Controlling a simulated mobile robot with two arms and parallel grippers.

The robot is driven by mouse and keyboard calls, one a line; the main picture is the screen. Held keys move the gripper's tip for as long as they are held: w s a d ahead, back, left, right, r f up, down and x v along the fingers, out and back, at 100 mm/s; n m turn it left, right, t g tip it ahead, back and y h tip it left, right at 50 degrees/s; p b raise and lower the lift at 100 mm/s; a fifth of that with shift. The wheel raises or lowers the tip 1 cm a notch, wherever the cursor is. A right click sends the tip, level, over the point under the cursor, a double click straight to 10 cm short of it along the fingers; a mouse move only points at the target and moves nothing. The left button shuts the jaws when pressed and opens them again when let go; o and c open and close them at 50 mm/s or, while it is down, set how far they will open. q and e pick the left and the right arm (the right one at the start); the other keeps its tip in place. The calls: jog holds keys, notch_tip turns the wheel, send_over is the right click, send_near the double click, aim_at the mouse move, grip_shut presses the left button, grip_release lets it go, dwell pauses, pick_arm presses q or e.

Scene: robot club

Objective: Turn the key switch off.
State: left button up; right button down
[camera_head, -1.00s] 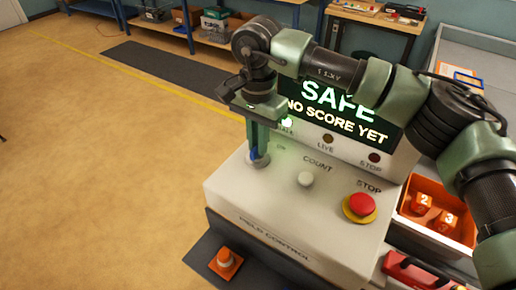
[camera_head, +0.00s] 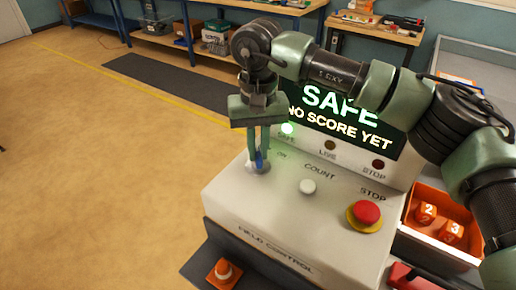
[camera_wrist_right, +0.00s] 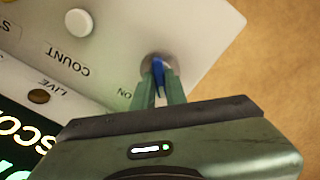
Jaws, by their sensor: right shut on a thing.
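The key switch (camera_head: 257,167) is a round metal lock with a blue key, at the left of the cream field control box (camera_head: 290,215). My right gripper (camera_head: 259,160) points down over it, its two green fingers shut on the blue key. In the right wrist view the blue key (camera_wrist_right: 158,78) stands between the fingertips (camera_wrist_right: 158,85), in front of the round metal switch. The fingers partly hide the key and the labels around it. The display (camera_head: 345,115) reads "SAFE NO SCORE YET", and a green lamp (camera_head: 287,129) above the switch is lit. My left gripper is not in view.
A white count button (camera_head: 308,187) and a red stop button (camera_head: 366,212) on a yellow base sit to the right of the switch. An orange bin (camera_head: 420,243) holds numbered orange blocks at right.

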aim_at(258, 153)
jog(key=shift+n, duration=0.3)
jog(key=c, duration=1.4)
grip_release()
jog(key=shift+c, duration=0.2)
notch_tip(258, 153, up, 8)
jog(key=shift+f+b, duration=0.1)
jog(key=shift+b, duration=0.2)
